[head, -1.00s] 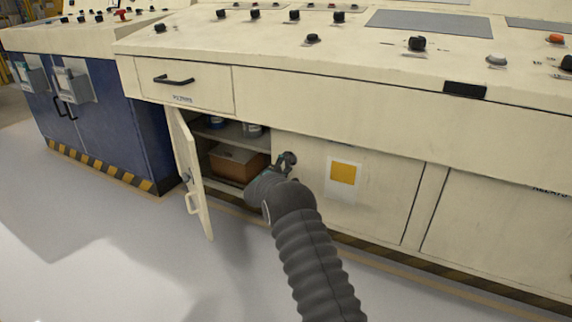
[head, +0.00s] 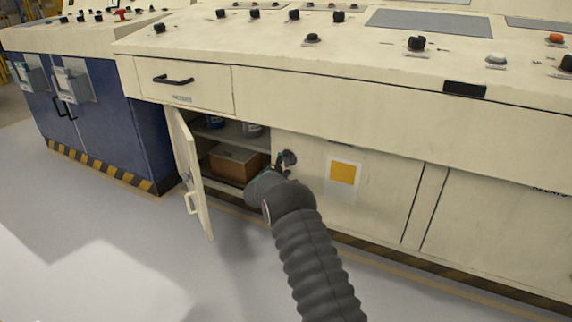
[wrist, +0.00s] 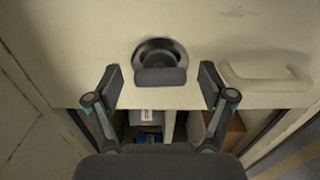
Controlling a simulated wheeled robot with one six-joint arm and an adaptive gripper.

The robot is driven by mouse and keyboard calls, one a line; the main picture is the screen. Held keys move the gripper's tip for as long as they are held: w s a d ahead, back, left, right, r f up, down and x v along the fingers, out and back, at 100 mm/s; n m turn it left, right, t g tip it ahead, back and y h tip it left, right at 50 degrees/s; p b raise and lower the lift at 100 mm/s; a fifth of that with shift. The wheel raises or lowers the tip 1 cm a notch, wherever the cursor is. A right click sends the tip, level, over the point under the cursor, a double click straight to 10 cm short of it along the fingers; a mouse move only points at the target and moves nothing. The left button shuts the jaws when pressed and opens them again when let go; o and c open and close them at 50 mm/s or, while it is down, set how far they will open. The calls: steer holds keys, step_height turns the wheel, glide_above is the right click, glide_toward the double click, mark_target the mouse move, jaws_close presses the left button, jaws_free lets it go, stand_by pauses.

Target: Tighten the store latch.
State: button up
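The store latch (wrist: 160,57), a round dark base with a grey bar across it, sits on a cream door panel in the wrist view. My gripper (wrist: 160,88) is open, one finger on each side of the latch bar. Gaps show between the bar and both fingertips, and nothing is held. I cannot tell how deep the fingertips reach.
A cream handle (wrist: 262,77) is close to the right finger. The cupboard holds a brown box (head: 236,163) and containers on a shelf. An open door (head: 187,160) stands out left of the opening. The console top (head: 330,62) overhangs. The floor in front is clear.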

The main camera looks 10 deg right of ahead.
steer(key=v, duration=1.2)
stand_by(0.3)
